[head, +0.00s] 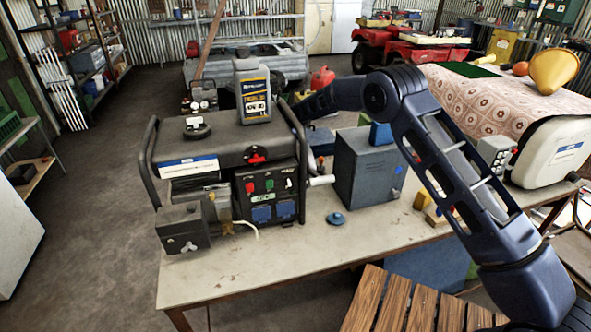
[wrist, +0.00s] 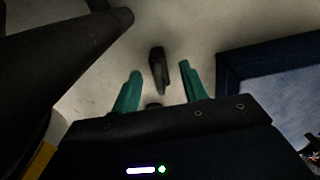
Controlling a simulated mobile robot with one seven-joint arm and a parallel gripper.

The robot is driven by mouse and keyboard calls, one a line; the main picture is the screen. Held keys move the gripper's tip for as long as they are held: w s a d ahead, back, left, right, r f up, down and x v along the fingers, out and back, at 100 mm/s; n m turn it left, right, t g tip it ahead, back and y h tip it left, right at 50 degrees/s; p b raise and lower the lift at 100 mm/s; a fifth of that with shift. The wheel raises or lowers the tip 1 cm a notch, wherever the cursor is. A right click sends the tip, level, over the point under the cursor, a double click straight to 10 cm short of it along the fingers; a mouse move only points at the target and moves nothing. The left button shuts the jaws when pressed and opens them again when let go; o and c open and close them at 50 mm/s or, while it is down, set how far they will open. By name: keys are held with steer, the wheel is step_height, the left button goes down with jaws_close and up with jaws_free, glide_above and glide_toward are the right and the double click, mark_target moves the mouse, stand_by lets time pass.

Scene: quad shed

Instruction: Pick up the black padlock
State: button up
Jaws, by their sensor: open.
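A small black object (wrist: 157,62), which looks like the black padlock, stands on the pale table top in the wrist view. My gripper (wrist: 160,68) is open, with one teal finger on each side of the object and a gap on both sides. The object appears ahead of and between the fingertips; I cannot tell the exact depth. Another small dark shape shows between the fingers close to the palm. In the head view my arm reaches behind the generator (head: 229,140), and the gripper and padlock are hidden there.
A thick black bar (wrist: 70,50) runs close by on the left in the wrist view, and a dark blue box-like thing (wrist: 270,85) is on the right. In the head view a bottle (head: 253,92) stands on the generator, and a grey metal box (head: 365,170) stands beside it.

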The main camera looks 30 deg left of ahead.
step_height(320, 180, down, 3)
steer(key=shift+r, duration=0.15)
jaws_close()
